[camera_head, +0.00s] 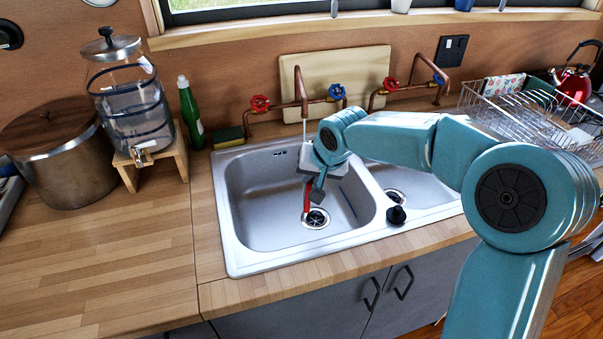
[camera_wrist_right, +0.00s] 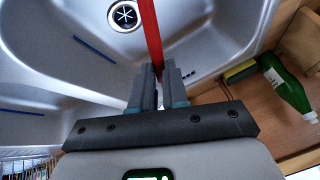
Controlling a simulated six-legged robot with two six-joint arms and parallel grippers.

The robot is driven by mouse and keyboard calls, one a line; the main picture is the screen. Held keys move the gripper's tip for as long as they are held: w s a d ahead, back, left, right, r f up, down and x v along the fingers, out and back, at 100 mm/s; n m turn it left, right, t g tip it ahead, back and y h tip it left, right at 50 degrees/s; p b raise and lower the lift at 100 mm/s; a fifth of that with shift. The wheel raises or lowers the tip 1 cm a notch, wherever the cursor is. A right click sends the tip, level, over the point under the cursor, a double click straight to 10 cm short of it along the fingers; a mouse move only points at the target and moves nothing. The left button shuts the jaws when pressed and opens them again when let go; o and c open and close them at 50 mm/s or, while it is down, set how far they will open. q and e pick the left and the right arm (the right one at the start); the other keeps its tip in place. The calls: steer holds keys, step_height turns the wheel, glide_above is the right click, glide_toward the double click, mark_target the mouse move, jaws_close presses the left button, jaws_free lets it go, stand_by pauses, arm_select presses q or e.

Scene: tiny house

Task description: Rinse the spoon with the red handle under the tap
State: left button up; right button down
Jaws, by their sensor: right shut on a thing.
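My right gripper (camera_head: 318,186) is over the left sink basin (camera_head: 262,195), below and in front of the copper tap (camera_head: 301,88). It is shut on the red handle (camera_head: 307,198) of the spoon, which points down towards the drain. In the right wrist view the red handle (camera_wrist_right: 151,35) comes out between the closed fingers (camera_wrist_right: 158,75) and runs past the drain. The spoon's bowl cannot be made out. A thin pale line like water (camera_head: 304,128) hangs below the tap's spout, behind my wrist. My left gripper is not in view.
A second basin (camera_head: 425,187) is to the right, with a second tap (camera_head: 437,80) behind it. A dish rack (camera_head: 520,110) stands further right. A green bottle (camera_head: 190,112), a sponge (camera_head: 228,137) and a glass dispenser (camera_head: 130,95) are left of the tap. The front-left counter is clear.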

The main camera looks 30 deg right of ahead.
steer(key=s+b, duration=0.2)
steer(key=s, duration=0.2)
steer(key=shift+a, duration=0.1)
stand_by(1.2)
steer(key=s+r+p, duration=0.1)
steer(key=s+r, duration=0.3)
steer(key=s, duration=0.1)
steer(key=shift+a, duration=0.15)
stand_by(0.3)
stand_by(0.7)
